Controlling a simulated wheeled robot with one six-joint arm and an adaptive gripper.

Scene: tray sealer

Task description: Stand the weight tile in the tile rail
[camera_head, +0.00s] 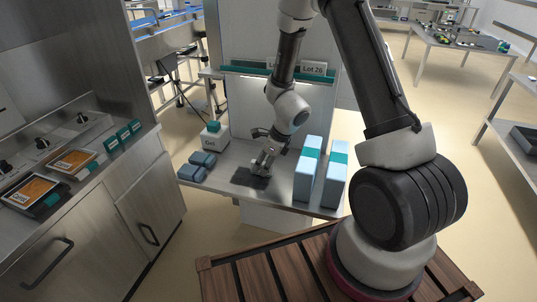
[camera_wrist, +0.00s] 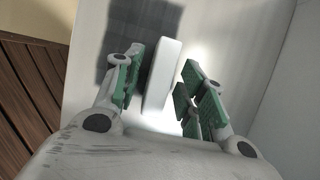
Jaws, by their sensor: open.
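A pale, blank-faced slab (camera_wrist: 165,75), which looks like the weight tile, is between my gripper's fingers in the wrist view, by a dark mat. Its lettering is not visible. My gripper (camera_wrist: 158,88) is open, with green pads on both sides of the slab and a gap at the right finger; I cannot tell whether the left pad touches. In the head view my gripper (camera_head: 263,167) is low over the table at the dark mat (camera_head: 250,179), and the slab cannot be made out there. The teal tile rail (camera_head: 243,71) runs across the back panel, with a "Lot 26" tile (camera_head: 314,68) standing in it.
Two tall pale-blue cartons (camera_head: 307,172) stand right of my gripper. Blue packs (camera_head: 196,166) and a white "Gel" box (camera_head: 213,139) are to its left. A counter with orange-labelled trays (camera_head: 72,161) is at far left. The panel between table and rail is bare.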

